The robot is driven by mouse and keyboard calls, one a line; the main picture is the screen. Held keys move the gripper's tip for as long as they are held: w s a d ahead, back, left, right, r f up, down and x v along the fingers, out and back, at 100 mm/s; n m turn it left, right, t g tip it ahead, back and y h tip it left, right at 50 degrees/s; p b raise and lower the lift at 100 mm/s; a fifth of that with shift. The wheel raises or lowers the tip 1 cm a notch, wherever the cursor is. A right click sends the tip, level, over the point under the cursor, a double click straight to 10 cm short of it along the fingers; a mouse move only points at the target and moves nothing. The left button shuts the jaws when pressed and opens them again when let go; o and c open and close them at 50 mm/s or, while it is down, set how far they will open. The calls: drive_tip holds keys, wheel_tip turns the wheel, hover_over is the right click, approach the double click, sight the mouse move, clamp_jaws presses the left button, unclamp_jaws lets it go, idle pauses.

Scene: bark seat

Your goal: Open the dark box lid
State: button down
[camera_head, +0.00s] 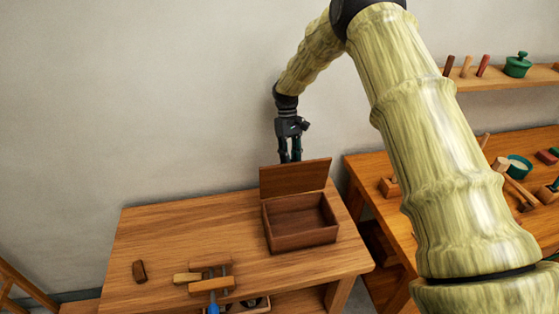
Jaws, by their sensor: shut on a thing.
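The dark box (300,238) is a brown wooden box near the right end of the wooden table. Its lid (295,177) stands raised, nearly upright, along the back edge, and the inside of the box shows empty. My gripper (290,157) points down at the top edge of the lid. It is shut on the lid, with the fingertips partly hidden behind the lid's upper edge. My arm reaches in from the upper right.
A wooden clamp (212,284) and a small dark block (139,271) lie on the table (180,235). A second bench (370,175) with tools stands at the right, below a shelf (505,78). The wall is close behind. The table's left part is mostly clear.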

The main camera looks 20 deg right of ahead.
drive_tip(key=shift+d+f, duration=0.35)
drive_tip(key=shift+d, duration=0.1)
drive_tip(key=c, duration=1.2)
unclamp_jaws()
drive_tip(key=shift+w+d, duration=0.1)
drive_tip(key=r, duration=1)
drive_tip(key=shift+w+a+r, duration=0.1)
drive_tip(key=shift+a, duration=0.2)
